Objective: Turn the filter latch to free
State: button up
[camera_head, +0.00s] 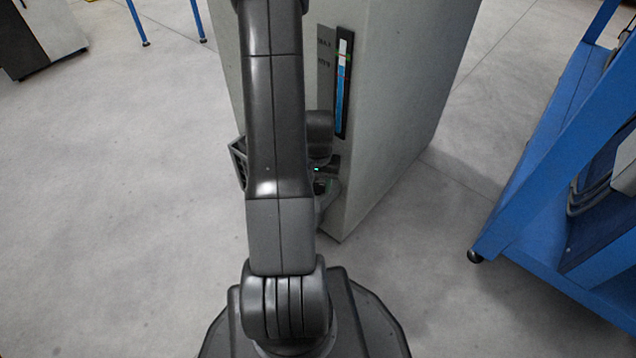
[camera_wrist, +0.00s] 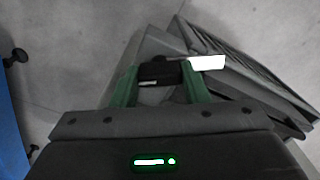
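In the wrist view, the filter latch (camera_wrist: 160,73) looks like a short dark bar with a bright white end (camera_wrist: 207,63) pointing right. My gripper (camera_wrist: 159,76) has two green fingers standing apart, one on each side of the dark part. The dark part fills the gap between the fingertips; I cannot tell whether they press on it. The white end sticks out past the right finger. A dark louvred filter housing (camera_wrist: 240,68) lies behind and to the right. In the head view, my arm hides the latch, and the housing's edge (camera_head: 238,163) shows left of my arm.
A tall grey cabinet (camera_head: 405,90) stands ahead, with a blue level gauge (camera_head: 343,85) on its front. A blue cart (camera_head: 545,160) stands on the right. Bare concrete floor lies on the left (camera_head: 120,180) and between cabinet and cart.

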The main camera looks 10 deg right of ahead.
grip_shut()
jog(key=shift+n, duration=0.4)
jog(key=n, duration=1.1)
jog(key=shift+p, duration=0.3)
jog(key=o, duration=1.1)
grip_release()
